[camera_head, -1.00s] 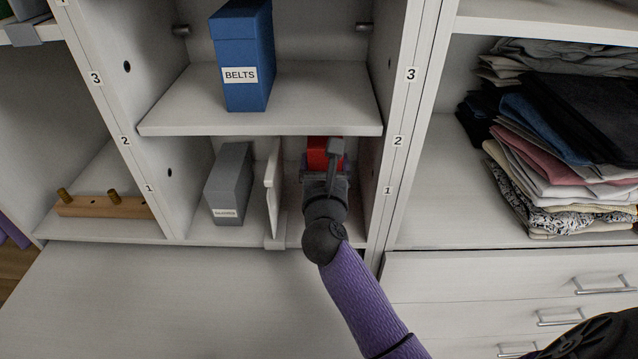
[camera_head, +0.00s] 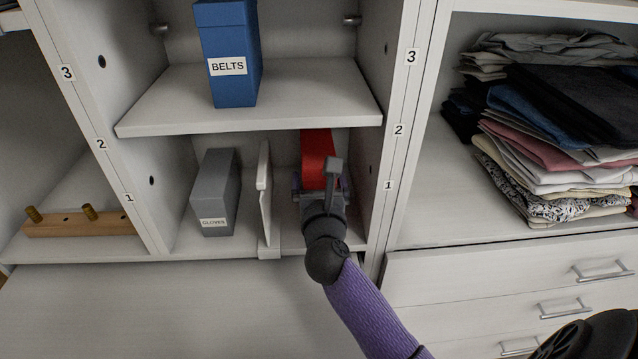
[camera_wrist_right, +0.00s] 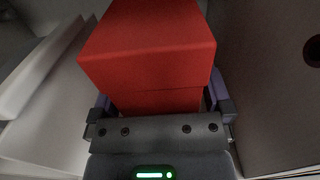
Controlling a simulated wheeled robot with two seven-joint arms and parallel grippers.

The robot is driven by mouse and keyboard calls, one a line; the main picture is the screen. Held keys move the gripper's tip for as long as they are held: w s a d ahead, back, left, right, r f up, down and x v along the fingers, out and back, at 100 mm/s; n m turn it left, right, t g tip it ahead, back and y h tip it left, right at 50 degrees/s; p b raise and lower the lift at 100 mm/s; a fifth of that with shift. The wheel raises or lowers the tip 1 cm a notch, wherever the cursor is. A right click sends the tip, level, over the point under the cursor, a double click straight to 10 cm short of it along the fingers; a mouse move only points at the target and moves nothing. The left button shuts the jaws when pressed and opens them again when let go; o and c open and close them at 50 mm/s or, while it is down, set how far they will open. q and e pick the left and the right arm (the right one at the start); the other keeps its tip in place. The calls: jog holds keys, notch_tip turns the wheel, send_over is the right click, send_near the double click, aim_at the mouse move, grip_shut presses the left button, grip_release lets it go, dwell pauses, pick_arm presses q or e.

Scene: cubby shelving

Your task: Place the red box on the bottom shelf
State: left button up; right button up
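The red box (camera_head: 318,152) stands in the bottom cubby, right of a thin white divider (camera_head: 264,195). In the right wrist view the box (camera_wrist_right: 150,50) fills the middle, close in front of my gripper. My right gripper (camera_head: 322,183) is at the near side of the box. Its fingers (camera_wrist_right: 160,103) stand either side of the box's lower part, with a narrow gap visible at the right, so it looks open. The bottom shelf (camera_head: 284,240) shows in front of the box; the contact under the box is hidden. My left gripper is out of view.
A grey GLOVES box (camera_head: 217,190) stands left of the divider. A blue BELTS box (camera_head: 230,60) is on the shelf board (camera_head: 310,95) above. The cubby's right wall (camera_head: 362,180) is close to my gripper. Folded clothes (camera_head: 560,130) fill the right bay.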

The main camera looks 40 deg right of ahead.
jog(key=shift+s+a+r, duration=0.1)
jog(key=shift+s+r, duration=0.1)
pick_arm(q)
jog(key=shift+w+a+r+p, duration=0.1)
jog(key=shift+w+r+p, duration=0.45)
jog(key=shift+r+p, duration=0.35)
pick_arm(e)
jog(key=v, duration=1.1)
jog(key=shift+s, duration=0.3)
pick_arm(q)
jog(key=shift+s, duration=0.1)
pick_arm(e)
jog(key=shift+a, duration=0.1)
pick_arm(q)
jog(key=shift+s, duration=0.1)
